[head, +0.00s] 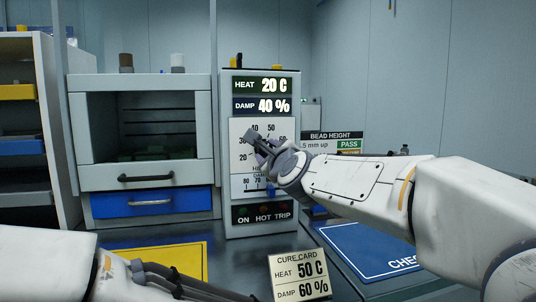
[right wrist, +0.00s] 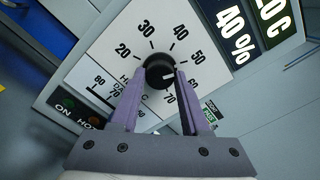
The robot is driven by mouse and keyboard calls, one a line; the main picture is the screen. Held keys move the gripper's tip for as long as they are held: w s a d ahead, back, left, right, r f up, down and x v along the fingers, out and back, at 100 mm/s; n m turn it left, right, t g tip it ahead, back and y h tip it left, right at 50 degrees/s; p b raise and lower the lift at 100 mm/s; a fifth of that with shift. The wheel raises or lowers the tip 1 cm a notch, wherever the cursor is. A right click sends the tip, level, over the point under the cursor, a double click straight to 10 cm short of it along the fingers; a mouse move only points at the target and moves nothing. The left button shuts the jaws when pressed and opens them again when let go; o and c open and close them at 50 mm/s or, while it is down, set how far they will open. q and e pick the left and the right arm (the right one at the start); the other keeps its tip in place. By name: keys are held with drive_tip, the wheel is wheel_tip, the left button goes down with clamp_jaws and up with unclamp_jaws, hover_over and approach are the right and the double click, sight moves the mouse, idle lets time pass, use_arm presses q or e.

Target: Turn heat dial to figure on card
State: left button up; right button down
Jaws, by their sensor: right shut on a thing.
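The control panel (head: 263,215) stands upright at the centre in the head view. Its display reads HEAT 20 C (head: 273,84) and DAMP 40 %. The cure card (head: 299,277) at the front reads HEAT 50 C, DAMP 60 %. My right gripper (head: 262,148) is at the heat scale and hides the dial in the head view. In the right wrist view, its fingers are shut on the black heat dial (right wrist: 159,67), one on each side. A pale mark shows on the dial's lower right; its exact reading is unclear. My left gripper (head: 185,282) is low at the front, away from the panel.
A cabinet with a blue drawer (head: 150,202) stands left of the panel. A yellow mat (head: 180,257) and a blue mat (head: 370,250) lie on the dark bench. A BEAD HEIGHT sign (head: 332,143) is behind my right arm. Lamps marked ON, HOT, TRIP sit low on the panel.

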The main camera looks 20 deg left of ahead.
drive_tip(key=shift+c, duration=2)
unclamp_jaws()
drive_tip(key=shift+w, duration=0.1)
drive_tip(key=b+v, duration=0.1)
drive_tip(key=v, duration=0.9)
drive_tip(key=shift+d, duration=0.2)
